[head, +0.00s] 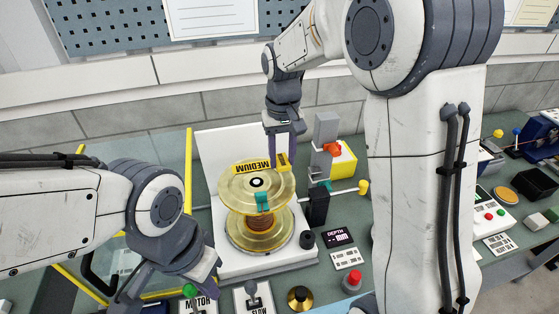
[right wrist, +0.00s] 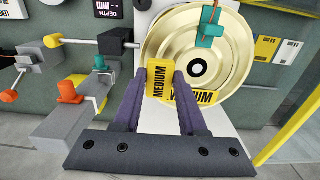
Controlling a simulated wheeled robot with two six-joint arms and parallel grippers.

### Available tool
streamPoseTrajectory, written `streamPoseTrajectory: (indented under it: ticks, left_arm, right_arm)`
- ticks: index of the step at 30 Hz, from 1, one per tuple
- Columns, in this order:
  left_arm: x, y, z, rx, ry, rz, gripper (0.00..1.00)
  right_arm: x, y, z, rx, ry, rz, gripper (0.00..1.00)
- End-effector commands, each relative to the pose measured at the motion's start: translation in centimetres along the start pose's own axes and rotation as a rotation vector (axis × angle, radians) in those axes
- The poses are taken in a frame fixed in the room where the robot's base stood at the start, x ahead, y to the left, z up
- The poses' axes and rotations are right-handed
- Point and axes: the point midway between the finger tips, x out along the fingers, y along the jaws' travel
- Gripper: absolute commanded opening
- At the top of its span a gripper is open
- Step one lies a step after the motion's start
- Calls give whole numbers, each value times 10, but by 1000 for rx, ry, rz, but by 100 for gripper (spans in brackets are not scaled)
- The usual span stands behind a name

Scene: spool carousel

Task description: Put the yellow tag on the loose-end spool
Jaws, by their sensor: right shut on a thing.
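The spool (head: 262,226) has gold flanges and copper-coloured winding and stands upright on a white base. A teal clip (head: 263,202) sits on its top flange; in the right wrist view an orange wire end (right wrist: 214,12) shows at the clip. A yellow strip reading MEDIUM (head: 254,166) lies along the flange's far edge. My right gripper (head: 283,152) is shut on a yellow tag (right wrist: 158,84), also marked MEDIUM, at the flange's rim; whether the tag touches the flange I cannot tell. My left gripper (head: 168,282) is open and empty near a green-topped motor lever (head: 190,290).
A yellow box with a red-orange part (head: 343,163) and a grey block stand right of the spool. A black post with a yellow-tipped rod (head: 345,191) is close beside it. A depth display (head: 337,238), red button (head: 352,281) and brass knob (head: 300,297) are in front.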

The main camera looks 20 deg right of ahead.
Motion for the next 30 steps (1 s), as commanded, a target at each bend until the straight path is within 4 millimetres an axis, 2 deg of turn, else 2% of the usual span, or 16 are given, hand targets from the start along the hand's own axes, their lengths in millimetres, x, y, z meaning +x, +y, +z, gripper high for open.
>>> streamPoseTrajectory:
  ticks: [4,12,24,25,26,27,30]
  left_arm:
    - [-5,0,0,1,0,0,0]
    - [-17,1,-1,3,0,0,0]
    - [-13,1,-1,3,0,0,0]
    - [-14,1,-1,3,0,0,0]
    - [-14,1,-1,3,0,0,0]
    - [-14,1,-1,3,0,0,0]
    - [-14,1,-1,2,0,0,0]
  right_arm:
    - [7,-2,-5,0,-2,0,0]
    - [41,-2,-4,1,-3,0,0]
    - [48,-2,-4,1,0,0,0]
    - [47,-2,-4,1,1,0,52]
    - [47,-2,-4,1,0,0,64]
    - [47,-2,-4,1,0,0,71]
    - [47,-2,-4,1,0,0,71]
